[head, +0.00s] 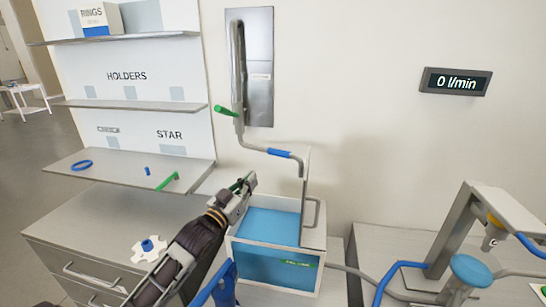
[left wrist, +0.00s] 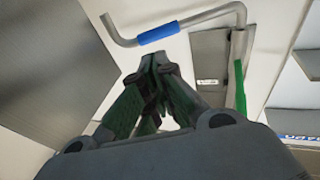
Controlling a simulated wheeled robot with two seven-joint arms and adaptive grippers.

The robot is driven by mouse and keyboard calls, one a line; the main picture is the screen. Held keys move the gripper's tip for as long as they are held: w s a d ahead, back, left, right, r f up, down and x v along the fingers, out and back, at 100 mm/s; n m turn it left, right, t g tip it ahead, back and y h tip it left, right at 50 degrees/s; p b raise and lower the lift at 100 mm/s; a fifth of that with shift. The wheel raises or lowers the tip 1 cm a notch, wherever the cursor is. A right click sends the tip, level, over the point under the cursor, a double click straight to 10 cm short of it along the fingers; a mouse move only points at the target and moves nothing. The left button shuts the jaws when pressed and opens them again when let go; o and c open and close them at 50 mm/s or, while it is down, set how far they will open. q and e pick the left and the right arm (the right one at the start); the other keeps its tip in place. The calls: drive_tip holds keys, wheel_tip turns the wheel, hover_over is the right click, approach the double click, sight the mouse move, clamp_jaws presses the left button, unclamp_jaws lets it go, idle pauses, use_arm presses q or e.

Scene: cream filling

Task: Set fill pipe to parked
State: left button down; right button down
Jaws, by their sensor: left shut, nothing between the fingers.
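The grey fill pipe (head: 240,80) runs down a metal wall plate (head: 261,65), then bends right. It has a green handle (head: 226,111) and a blue sleeve (head: 279,153). Its bent-down end hangs above the blue-filled tank (head: 265,222). My left gripper (head: 248,180) is shut and empty, below and left of the sleeve and apart from it, by the tank's left rear. In the left wrist view the shut fingertips (left wrist: 157,58) appear just below the blue sleeve (left wrist: 158,33), with the green handle (left wrist: 240,88) at right.
Shelves marked HOLDERS and STAR stand at left, with a blue ring (head: 81,165) and a green piece (head: 168,181). A white star-like part (head: 149,248) lies on the drawer cabinet. A display (head: 455,81) reads 0 l/min. A grey stand (head: 452,235) with blue hoses is at right.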

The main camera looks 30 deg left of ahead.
use_arm(q)
drive_tip(key=shift+w, duration=0.15)
drive_tip(key=shift+w, duration=0.1)
drive_tip(key=p+x, duration=0.3)
drive_tip(key=x, duration=1)
drive_tip(key=shift+w, duration=0.3)
idle(0.6)
drive_tip(key=shift+w, duration=0.15)
